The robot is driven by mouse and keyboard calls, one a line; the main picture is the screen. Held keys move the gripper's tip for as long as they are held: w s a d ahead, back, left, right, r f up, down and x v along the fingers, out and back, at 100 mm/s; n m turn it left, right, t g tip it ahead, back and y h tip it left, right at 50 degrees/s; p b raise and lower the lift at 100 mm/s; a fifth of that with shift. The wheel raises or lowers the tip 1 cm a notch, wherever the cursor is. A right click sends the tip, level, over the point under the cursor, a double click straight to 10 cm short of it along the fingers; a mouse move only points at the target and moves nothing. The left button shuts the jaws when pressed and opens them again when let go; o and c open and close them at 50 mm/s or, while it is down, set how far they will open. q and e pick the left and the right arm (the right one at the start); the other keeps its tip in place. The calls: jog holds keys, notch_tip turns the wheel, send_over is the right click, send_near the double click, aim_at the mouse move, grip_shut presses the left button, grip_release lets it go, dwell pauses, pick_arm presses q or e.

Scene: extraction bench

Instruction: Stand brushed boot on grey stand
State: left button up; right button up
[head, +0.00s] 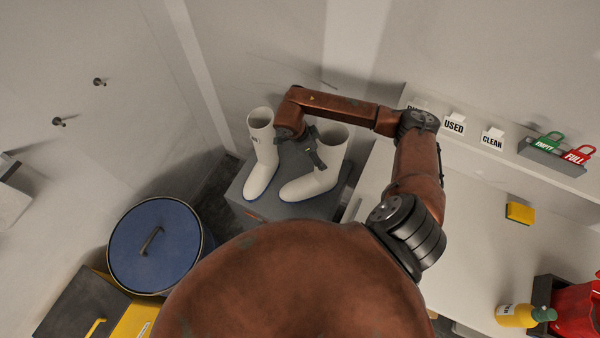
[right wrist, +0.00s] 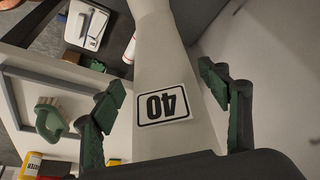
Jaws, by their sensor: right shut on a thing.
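Two white boots with blue soles show on the grey stand (head: 238,192) in the head view. The left boot (head: 262,160) stands upright on it, apart from my gripper. The right boot (head: 318,180) is upright over the stand's right part, toe towards the lower left; I cannot tell whether its sole touches. My right gripper (head: 316,152) is shut on the shaft of this boot, reaching it from the left. In the right wrist view the boot shaft (right wrist: 162,70), with a "40" label, lies between the green-padded fingers (right wrist: 170,98). My left gripper is not in view.
A blue-lidded drum (head: 170,235) stands left of the stand. A white bench (head: 480,225) on the right carries a yellow sponge (head: 520,213), a yellow bottle (head: 518,315) and a red container (head: 577,312). A green-handled brush (right wrist: 50,122) shows in the wrist view.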

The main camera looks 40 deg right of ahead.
aim_at(314, 165)
notch_tip(314, 165, down, 9)
jog(key=shift+r+p, duration=0.2)
jog(key=shift+p, duration=0.5)
jog(key=shift+f, duration=0.1)
jog(key=o, duration=2.1)
jog(key=b+v, duration=0.2)
jog(key=v, duration=1)
jog(key=shift+b, duration=0.3)
